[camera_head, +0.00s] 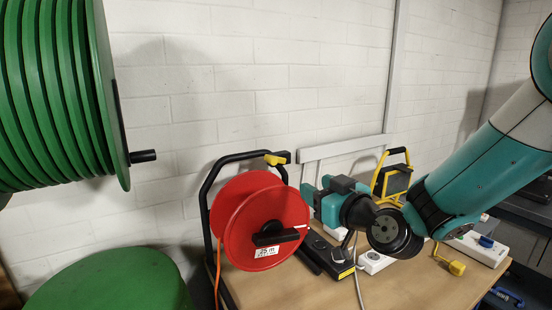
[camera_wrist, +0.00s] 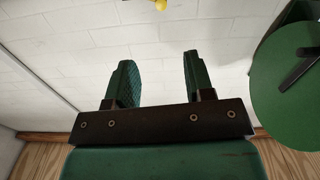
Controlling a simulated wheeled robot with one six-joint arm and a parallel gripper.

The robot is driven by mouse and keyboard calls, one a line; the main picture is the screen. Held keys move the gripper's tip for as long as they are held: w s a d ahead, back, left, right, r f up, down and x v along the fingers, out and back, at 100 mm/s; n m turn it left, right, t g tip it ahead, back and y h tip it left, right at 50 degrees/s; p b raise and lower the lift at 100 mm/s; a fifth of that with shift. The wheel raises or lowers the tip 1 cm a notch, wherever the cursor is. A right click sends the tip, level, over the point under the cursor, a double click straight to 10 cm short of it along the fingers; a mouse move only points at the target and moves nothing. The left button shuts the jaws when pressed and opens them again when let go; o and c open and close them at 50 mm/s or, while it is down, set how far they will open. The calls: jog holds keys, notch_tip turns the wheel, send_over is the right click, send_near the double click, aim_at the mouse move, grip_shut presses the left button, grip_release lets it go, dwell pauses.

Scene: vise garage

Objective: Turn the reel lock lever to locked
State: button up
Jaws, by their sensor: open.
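The red cable reel (camera_head: 262,225) stands upright in a black tube frame on the bench, with a black crank on its face. A yellow lever-like piece (camera_head: 274,159) with a dark end sits at the frame's top; I take it for the lock lever but cannot tell its setting. My gripper (camera_head: 317,187) is open and empty, just right of the reel and a little below the yellow piece. In the wrist view, both fingers (camera_wrist: 158,70) stand apart against the wall, with a small yellow bit (camera_wrist: 160,4) beyond them at the top edge.
A large green drum (camera_head: 60,90) with a black handle is at upper left; a green round top (camera_head: 100,285) is below it. A yellow-framed lamp (camera_head: 392,175), power strips (camera_head: 376,261) and a yellow plug (camera_head: 452,266) crowd the wooden bench (camera_head: 400,290).

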aim_at(275, 162)
jog(key=p+x, duration=0.8)
jog(key=x, duration=0.7)
jog(key=shift+w+a+r+p, duration=0.1)
jog(key=shift+w+a+p, duration=0.15)
jog(key=shift+a+p, duration=0.15)
jog(key=shift+w+a, duration=0.3)
jog(key=shift+w, duration=0.25)
jog(key=shift+c, duration=0.2)
grip_shut()
